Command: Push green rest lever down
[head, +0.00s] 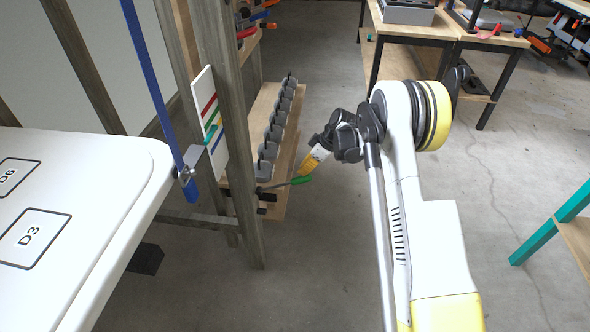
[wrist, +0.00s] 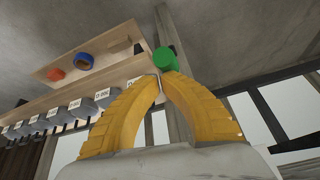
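The green rest lever's handle (head: 301,180) sits at the end of a dark rod that sticks out to the right from a wooden post. In the wrist view its round green end (wrist: 166,60) shows just beyond my fingertips. My gripper (head: 304,172) has yellow fingers and is just above the green handle in the head view. In the wrist view the tips of my gripper (wrist: 160,76) meet, with nothing seen between them. I cannot tell whether the fingertips touch the handle.
A wooden post (head: 232,130) and a striped board (head: 209,122) stand left of the lever. A shelf (head: 262,97) holds a row of grey units behind it. A white panel (head: 95,215) fills the left. A teal-legged table (head: 550,228) is at right. Floor between is clear.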

